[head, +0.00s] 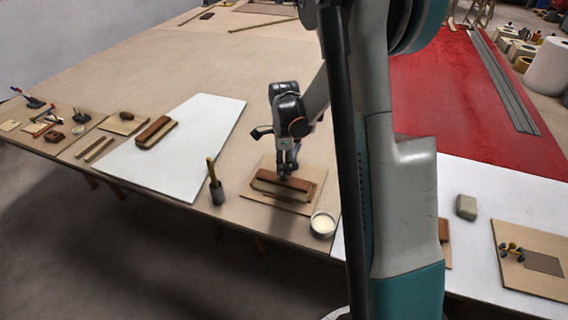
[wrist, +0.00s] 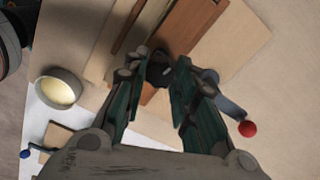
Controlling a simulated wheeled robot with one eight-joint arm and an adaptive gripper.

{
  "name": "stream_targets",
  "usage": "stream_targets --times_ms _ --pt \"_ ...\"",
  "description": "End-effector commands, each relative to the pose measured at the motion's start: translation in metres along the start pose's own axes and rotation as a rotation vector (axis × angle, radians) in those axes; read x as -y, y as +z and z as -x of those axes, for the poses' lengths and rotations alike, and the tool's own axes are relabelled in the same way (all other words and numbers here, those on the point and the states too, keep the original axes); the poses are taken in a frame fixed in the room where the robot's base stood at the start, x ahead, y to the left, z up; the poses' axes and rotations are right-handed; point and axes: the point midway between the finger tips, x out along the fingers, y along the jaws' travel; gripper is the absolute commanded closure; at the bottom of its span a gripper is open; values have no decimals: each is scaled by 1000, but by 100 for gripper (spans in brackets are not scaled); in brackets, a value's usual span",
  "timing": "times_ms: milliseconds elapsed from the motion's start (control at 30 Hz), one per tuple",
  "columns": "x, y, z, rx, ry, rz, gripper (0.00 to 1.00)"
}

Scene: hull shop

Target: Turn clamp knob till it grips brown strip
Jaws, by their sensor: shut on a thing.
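My gripper (head: 287,172) reaches down to a wooden piece on a tan board (head: 262,212). In the wrist view my gripper (wrist: 160,98) has its fingers closed around a dark round knob (wrist: 160,72), which I take for the clamp knob. A reddish-brown wooden piece (wrist: 196,28) runs beside the knob, with narrower brown and pale strips to its left. The brown strip (head: 305,184) seems to be part of this stack in the head view. My fingers hide the clamp's jaw, so I cannot tell whether it touches the strip.
A bowl of pale stuff (head: 323,224) stands close at the board's front right; it also shows in the wrist view (wrist: 60,88). A brush in a dark pot (head: 216,190) stands to the left. A white sheet (head: 185,145) lies further left. Bare table lies behind.

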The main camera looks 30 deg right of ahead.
Motion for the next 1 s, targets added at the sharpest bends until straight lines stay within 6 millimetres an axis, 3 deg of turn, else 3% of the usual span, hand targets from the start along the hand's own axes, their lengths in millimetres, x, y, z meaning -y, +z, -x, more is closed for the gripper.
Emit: stream_targets --times_ms 300,800,833,900,1000 --pt "0 0 0 0 0 -105 98" --pt "0 0 0 0 0 -122 98" --pt "0 0 0 0 0 -122 70" --pt "0 0 0 0 0 -122 54" --pt "0 0 0 0 0 -121 54"
